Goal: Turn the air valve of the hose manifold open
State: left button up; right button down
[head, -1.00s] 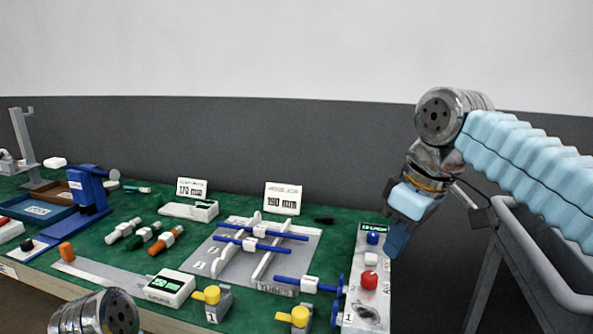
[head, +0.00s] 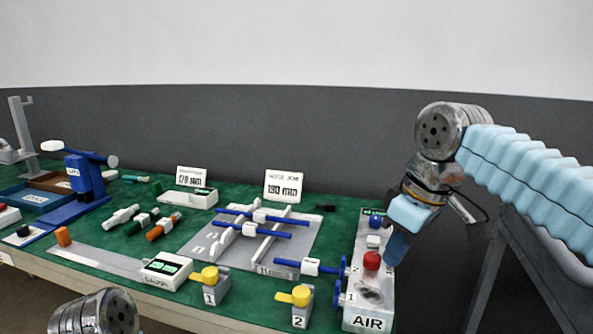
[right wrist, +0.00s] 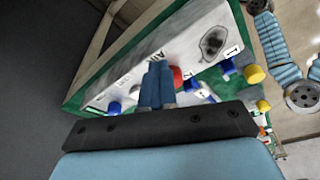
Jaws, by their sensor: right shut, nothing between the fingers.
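The hose manifold is a pale block (head: 352,309) at the right end of the bench, marked AIR on its front. A red knob (head: 371,261), a white piece and a blue knob (head: 376,221) stand in a row on its top. Two blue fittings (head: 340,294) sit on its left side. My right gripper (head: 394,252) is shut and empty, pointing down just right of the red knob. In the right wrist view its closed fingers (right wrist: 157,84) partly cover the red knob (right wrist: 177,78); I cannot tell whether they touch. My left gripper is out of frame.
Yellow-topped grey blocks marked 1 (head: 209,285) and 2 (head: 296,306) stand left of the manifold. A grey fixture (head: 223,261) with blue rods lies behind them. A grey frame (head: 550,260) stands beside the bench at right.

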jog(key=shift+a+f, duration=0.1)
jog(key=shift+f, duration=0.2)
